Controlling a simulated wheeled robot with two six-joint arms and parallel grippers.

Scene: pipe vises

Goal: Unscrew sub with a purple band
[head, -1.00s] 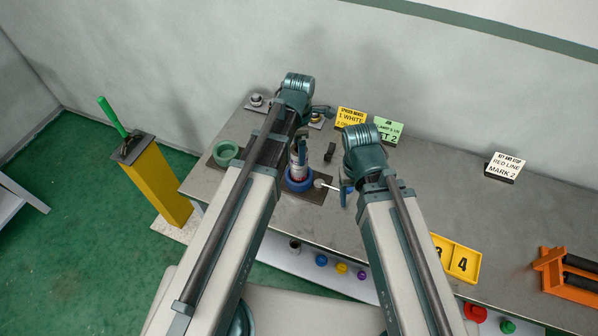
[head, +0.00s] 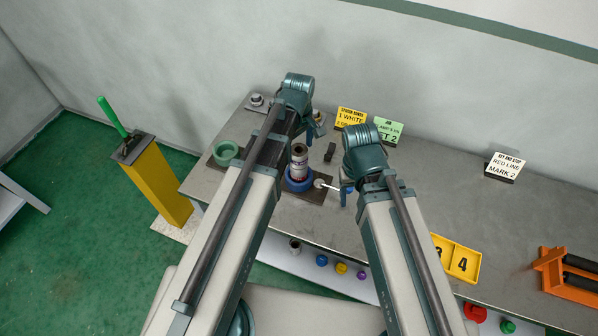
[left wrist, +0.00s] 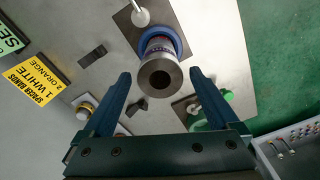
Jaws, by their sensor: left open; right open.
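A grey pipe piece (head: 299,152) stands upright in a blue ring vise (head: 298,185) on a dark plate. It shows end-on with its dark bore in the left wrist view (left wrist: 158,76), with a pale section and a thin purplish band below its top, inside the blue ring (left wrist: 181,43). My left gripper (head: 314,130) is open behind the pipe in the head view. In the left wrist view its fingers (left wrist: 160,73) are apart on either side of the pipe end, not closed on it. My right gripper (head: 346,190) is open beside the vise's white-knobbed handle (head: 330,186); its fingertips are partly hidden.
A green ring (head: 225,152) lies on a plate to the left. Yellow (head: 351,118) and green (head: 387,129) sign cards stand behind. A small dark block (head: 330,152) lies right of the pipe. The table's right side holds a yellow tray (head: 456,260) and orange rack (head: 565,275).

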